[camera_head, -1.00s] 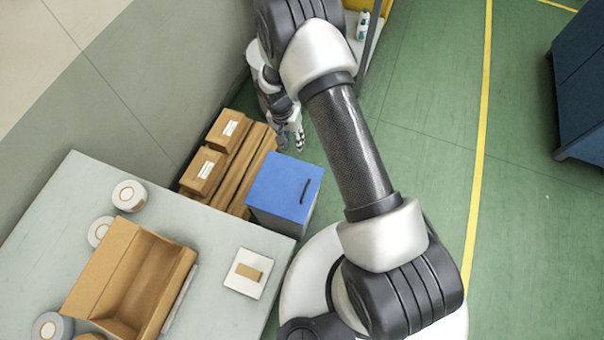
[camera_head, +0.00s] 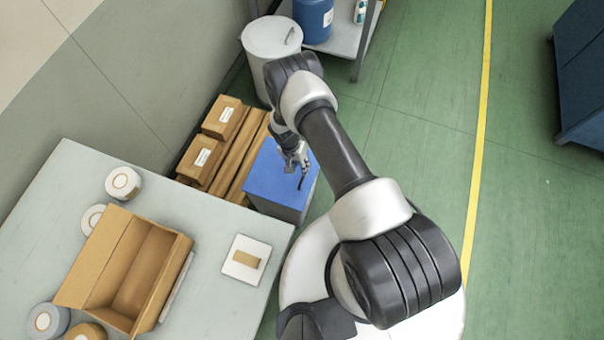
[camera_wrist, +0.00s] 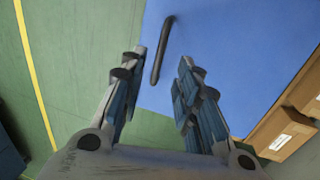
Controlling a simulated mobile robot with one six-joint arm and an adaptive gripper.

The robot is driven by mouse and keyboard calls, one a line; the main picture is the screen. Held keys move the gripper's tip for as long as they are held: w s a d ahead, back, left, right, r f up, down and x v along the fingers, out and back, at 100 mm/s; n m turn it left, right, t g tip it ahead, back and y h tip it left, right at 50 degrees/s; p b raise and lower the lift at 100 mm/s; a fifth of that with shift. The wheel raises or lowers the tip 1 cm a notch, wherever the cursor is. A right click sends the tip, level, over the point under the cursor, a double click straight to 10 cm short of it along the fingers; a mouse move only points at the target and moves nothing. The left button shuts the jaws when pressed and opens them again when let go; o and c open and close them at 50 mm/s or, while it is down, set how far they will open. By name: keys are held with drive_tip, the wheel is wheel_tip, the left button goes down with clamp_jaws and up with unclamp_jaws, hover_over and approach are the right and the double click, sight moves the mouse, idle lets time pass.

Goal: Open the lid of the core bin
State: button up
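A box-shaped bin with a flat blue lid (camera_head: 266,181) and grey sides stands on the floor beside the table; I take it as the core bin. The lid lies flat and closed, with a dark bar handle (camera_head: 301,182) near its right edge. My gripper (camera_head: 297,164) is over the lid, close to the handle. In the wrist view my gripper (camera_wrist: 161,62) is open and empty, and the handle (camera_wrist: 162,48) shows between its two fingertips against the blue lid (camera_wrist: 235,60). The gap between fingers and handle is hard to judge.
Brown cartons (camera_head: 203,157) stand left of the bin. A table (camera_head: 215,205) in front holds an open cardboard box (camera_head: 150,275) and several rolls. A pale lidded drum (camera_head: 262,45) and a shelf with a blue container (camera_head: 313,18) stand behind. Green floor (camera_head: 420,110) is clear at right.

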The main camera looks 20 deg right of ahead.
drive_tip(key=f, duration=0.1)
drive_tip(key=f+b, duration=0.1)
drive_tip(key=f, duration=0.1)
drive_tip(key=d+f, duration=0.1)
drive_tip(key=f, duration=0.1)
drive_tip(key=shift+s+f, duration=0.25)
drive_tip(key=shift+s, duration=0.05)
drive_tip(key=shift+c, duration=0.5)
clamp_jaws()
